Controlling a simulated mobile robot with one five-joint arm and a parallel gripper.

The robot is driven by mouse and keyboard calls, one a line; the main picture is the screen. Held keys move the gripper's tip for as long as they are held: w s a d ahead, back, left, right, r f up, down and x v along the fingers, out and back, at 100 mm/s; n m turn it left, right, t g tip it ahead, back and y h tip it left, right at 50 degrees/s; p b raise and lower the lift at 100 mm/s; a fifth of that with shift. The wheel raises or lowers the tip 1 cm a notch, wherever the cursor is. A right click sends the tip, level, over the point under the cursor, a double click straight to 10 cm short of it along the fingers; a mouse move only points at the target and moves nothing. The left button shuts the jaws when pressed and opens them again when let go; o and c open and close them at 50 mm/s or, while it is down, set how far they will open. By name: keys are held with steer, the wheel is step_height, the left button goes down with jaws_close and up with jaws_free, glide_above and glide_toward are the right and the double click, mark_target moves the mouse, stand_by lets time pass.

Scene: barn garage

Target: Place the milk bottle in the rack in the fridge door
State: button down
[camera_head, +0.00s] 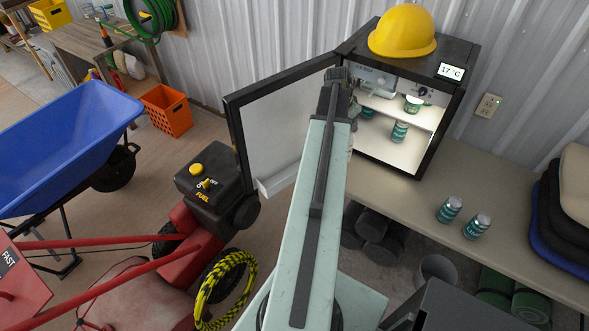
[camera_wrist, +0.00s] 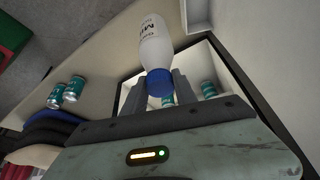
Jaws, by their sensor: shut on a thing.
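The milk bottle (camera_wrist: 155,46) is white with dark lettering and a blue cap. In the wrist view it sits between the fingers of my gripper (camera_wrist: 160,88), which is shut on it at the cap end. In the head view my arm hides the bottle and most of the gripper. The small black fridge (camera_head: 433,118) stands on the bench with its door (camera_head: 272,130) swung wide open to the left. A white rack (camera_head: 278,180) runs along the bottom of the door's inner face, left of my arm. Its far end is hidden behind the arm.
Several green-labelled cans stand in the fridge, including one on the floor (camera_head: 400,131). A yellow hard hat (camera_head: 402,30) rests on top. Two cans (camera_head: 449,209) (camera_head: 477,226) stand on the bench (camera_head: 505,215). A red mower (camera_head: 150,285) and blue wheelbarrow (camera_head: 65,145) are at left.

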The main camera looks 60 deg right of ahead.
steer(key=shift+s+a+n, duration=0.1)
steer(key=shift+a+n, duration=0.3)
steer(key=shift+a, duration=0.1)
steer(key=s+a+f+n+t+y+b, duration=0.1)
steer(key=s+a+n+t, duration=0.15)
steer(key=a+n, duration=0.5)
steer(key=s+a+n+t+y, duration=0.1)
steer(key=a+n+t+y, duration=0.2)
steer(key=n, duration=0.7)
steer(key=w+d+h, duration=0.1)
steer(key=w+d, duration=0.2)
steer(key=w, duration=0.6)
steer(key=w+d, duration=0.3)
steer(key=w, duration=0.7)
step_height(320, 180, down, 7)
steer(key=b, duration=0.7)
steer(key=shift+f, duration=0.2)
steer(key=c, duration=1)
jaws_free()
steer(key=shift+r, duration=0.1)
